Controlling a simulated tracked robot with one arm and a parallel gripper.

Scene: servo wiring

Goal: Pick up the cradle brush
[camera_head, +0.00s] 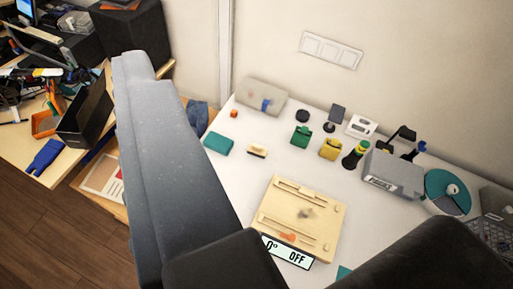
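A small light-wood brush with a dark edge (257,151) lies on the white table, left of centre; it looks like the cradle brush. It lies flat with nothing touching it. A large grey part of my gripper or arm (170,165) rises through the left of the view, nearer to the camera and left of the brush. Dark parts of mine fill the bottom edge. I do not see a fingertip pair, and nothing is seen held.
A teal block (218,143) lies left of the brush. A wooden board (300,217) with a "0° OFF" display (288,252) lies in front. Green (301,136) and yellow (330,149) pieces, a dark bottle (355,155) and a grey box (393,173) stand to the right.

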